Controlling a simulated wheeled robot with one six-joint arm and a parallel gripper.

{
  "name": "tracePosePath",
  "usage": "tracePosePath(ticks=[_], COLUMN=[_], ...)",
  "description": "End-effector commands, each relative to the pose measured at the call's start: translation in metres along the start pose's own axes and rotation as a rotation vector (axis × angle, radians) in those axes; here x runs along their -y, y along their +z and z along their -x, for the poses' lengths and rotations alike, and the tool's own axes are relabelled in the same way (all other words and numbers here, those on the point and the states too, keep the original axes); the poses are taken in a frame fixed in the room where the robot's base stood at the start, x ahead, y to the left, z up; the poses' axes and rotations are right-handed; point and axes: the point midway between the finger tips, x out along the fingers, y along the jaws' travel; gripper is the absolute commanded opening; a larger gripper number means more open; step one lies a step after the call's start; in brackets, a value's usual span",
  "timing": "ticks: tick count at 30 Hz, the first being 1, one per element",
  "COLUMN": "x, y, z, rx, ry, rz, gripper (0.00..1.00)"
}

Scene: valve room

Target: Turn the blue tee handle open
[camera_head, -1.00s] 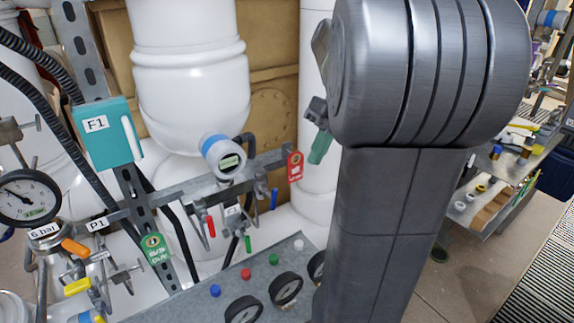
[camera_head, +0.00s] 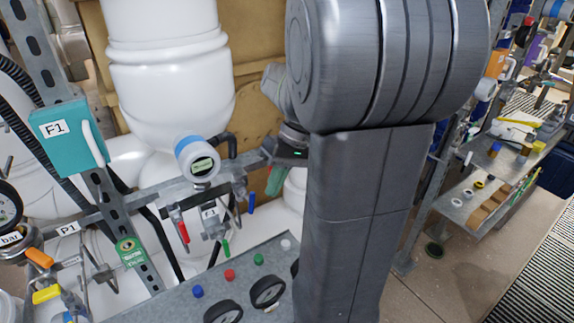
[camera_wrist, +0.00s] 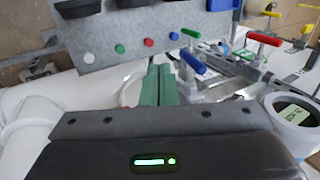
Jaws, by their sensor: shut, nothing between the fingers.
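The blue tee handle (camera_head: 251,203) stands upright in the head view, right of the red-handled valve, on the pipework below the grey rail. In the wrist view the blue handle (camera_wrist: 193,61) is a short bar lying aslant, right of my fingers. My gripper (camera_head: 274,181) shows green fingers just above and right of the blue handle in the head view. In the wrist view my gripper (camera_wrist: 158,84) is shut and empty, with its fingertips apart from the handle. My arm hides part of the area to the right.
A red handle (camera_head: 182,231) and a green handle (camera_head: 225,248) sit close by. A round gauge with a display (camera_head: 198,158) stands above them. A grey panel (camera_head: 165,306) with coloured buttons and dials lies in front. White pipes fill the back.

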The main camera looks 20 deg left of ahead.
Motion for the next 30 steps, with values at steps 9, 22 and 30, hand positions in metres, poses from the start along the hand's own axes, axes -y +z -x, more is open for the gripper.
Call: tracePosePath(ticks=[9, 22, 30], x=[0.022, 0.026, 0.04], y=[0.0, 0.0, 0.0], z=[-0.006, -0.006, -0.006], rx=[0.0, 0.002, 0.002], ry=[-0.001, 0.024, 0.101], rz=[-0.001, 0.001, 0.001], gripper=[0.0, 0.0, 0.0])
